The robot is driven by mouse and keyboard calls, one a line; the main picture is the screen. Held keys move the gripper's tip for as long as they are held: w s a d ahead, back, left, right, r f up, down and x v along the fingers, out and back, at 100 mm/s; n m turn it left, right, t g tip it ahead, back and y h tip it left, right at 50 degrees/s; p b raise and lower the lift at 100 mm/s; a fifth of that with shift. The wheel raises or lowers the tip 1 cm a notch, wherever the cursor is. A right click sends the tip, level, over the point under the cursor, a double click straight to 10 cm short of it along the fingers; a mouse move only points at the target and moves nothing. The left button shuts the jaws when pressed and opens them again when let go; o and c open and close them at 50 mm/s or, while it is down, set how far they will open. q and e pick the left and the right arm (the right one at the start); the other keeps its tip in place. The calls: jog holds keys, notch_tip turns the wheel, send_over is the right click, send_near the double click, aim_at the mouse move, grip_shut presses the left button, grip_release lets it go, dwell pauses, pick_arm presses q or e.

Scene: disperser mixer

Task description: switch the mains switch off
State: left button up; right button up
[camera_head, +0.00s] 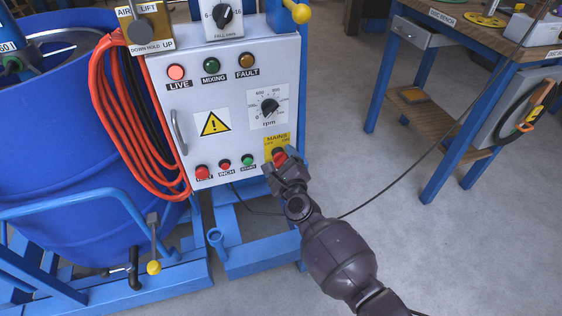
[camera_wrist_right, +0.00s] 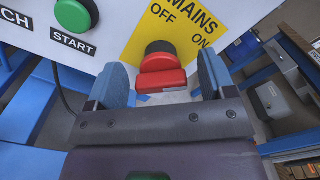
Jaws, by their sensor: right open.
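The mains switch is a red rotary knob (camera_head: 279,156) on a yellow plate (camera_head: 270,142) at the lower right of the grey control panel (camera_head: 215,110). In the right wrist view the red knob (camera_wrist_right: 162,70) sits below the OFF lettering, with ON to its right. My right gripper (camera_head: 285,170) is at the knob; in the wrist view its two blue-padded fingers (camera_wrist_right: 163,85) are open, one on each side of the knob, with gaps visible. The knob's exact setting is hard to tell. The LIVE lamp (camera_head: 176,72) looks lit red. My left gripper is not in view.
The green START button (camera_wrist_right: 76,14) is left of the gripper, beside the INCH button (camera_head: 225,164). An orange cable coil (camera_head: 118,115) hangs left of the panel. A blue drum (camera_head: 70,140) stands at left. A workbench (camera_head: 470,30) stands at right, with clear floor between.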

jog(key=c, duration=0.9)
jog(key=shift+c, duration=0.2)
